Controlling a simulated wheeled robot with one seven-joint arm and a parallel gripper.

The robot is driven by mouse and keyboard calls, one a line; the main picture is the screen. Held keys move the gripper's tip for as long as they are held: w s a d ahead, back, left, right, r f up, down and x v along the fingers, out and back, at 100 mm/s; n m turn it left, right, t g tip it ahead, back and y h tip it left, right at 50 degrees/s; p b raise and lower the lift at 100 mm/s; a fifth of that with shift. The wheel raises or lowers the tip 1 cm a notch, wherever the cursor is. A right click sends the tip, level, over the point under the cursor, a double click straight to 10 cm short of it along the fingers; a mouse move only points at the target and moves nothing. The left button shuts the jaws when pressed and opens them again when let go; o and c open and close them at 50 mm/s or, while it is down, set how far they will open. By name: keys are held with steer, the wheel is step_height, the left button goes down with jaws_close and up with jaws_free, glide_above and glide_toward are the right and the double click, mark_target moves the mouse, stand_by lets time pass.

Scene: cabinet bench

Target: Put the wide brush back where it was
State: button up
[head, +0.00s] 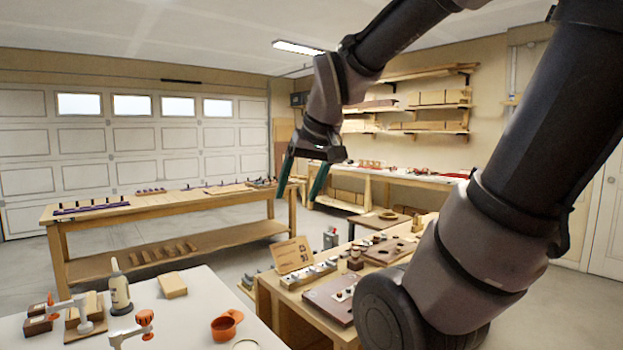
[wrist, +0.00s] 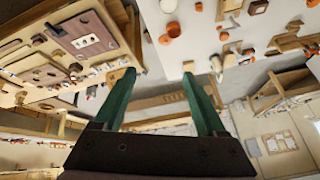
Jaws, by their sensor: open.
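My gripper (head: 298,198) is raised in the air above the aisle between the benches, with its two green fingers apart and pointing down. In the wrist view my gripper (wrist: 158,76) is open with nothing between its fingers. I cannot pick out the wide brush for certain in either view. A light wooden block-like piece (head: 172,285) lies on the white table (head: 200,305) at the lower left; I cannot tell whether it is the brush. My gripper is well apart from the tables and touches nothing.
The white table also bears a bottle (head: 120,292), an orange cup (head: 226,325) and clamp-like pieces. A wooden cabinet bench (head: 268,292) with a tilted board (head: 292,255) and small parts stands right of it. A long workbench (head: 160,207) stands behind. Floor shows between them.

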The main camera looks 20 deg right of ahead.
steer(key=s+m, duration=0.1)
steer(key=s+r+m+t, duration=0.1)
steer(key=s+d+r+m, duration=0.1)
steer(key=s, duration=0.1)
steer(key=shift+r+y, duration=0.25)
steer(key=shift+y, duration=0.05)
